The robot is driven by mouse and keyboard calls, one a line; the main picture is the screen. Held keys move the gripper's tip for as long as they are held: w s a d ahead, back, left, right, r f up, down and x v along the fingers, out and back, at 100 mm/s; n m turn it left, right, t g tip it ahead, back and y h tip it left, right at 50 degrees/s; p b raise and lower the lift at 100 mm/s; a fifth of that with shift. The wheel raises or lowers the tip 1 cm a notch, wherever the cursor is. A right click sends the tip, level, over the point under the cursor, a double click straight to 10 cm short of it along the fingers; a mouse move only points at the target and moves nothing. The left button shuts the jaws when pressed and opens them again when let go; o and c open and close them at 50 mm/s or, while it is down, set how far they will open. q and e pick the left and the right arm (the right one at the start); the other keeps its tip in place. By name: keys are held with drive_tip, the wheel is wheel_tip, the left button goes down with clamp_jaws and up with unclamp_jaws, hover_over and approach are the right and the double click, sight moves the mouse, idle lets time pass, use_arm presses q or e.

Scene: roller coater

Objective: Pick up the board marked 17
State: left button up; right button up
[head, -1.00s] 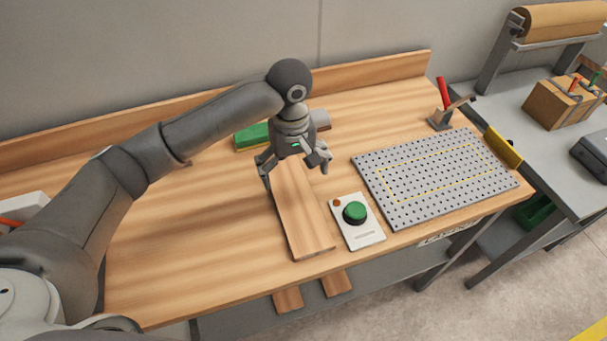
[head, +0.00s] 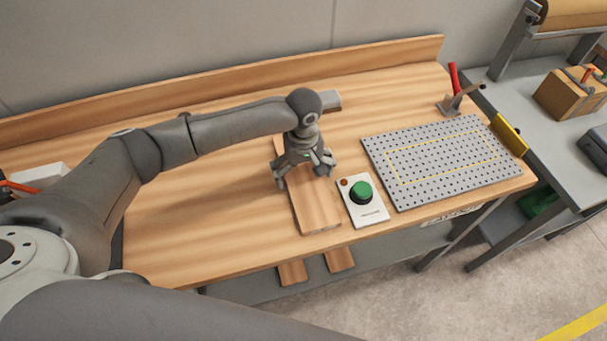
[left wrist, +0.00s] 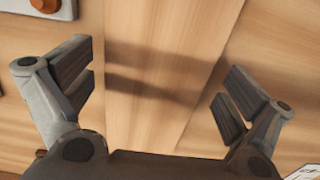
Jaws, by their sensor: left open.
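A long wooden board (head: 316,211) lies flat on the wooden bench, left of a white box with a green button. I see no number on it. My left gripper (head: 304,177) is open and points down over the board's middle, a finger towards each long side. In the left wrist view the board (left wrist: 165,35) runs between the two spread fingers of the gripper (left wrist: 155,90), which holds nothing. Whether the fingertips are at the board's height is hard to tell. My right gripper is not in view.
The button box (head: 362,200) stands close to the board's right. Further right is a perforated metal plate (head: 440,160), with a red-handled clamp (head: 455,85) behind it. The bench (head: 190,225) is clear left of the board. Two wood pieces (head: 340,260) show below the front edge.

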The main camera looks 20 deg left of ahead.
use_arm(q)
drive_tip(key=shift+w+f, duration=0.15)
drive_tip(key=shift+c, duration=0.7)
drive_tip(key=c, duration=1)
drive_tip(key=shift+r, duration=0.2)
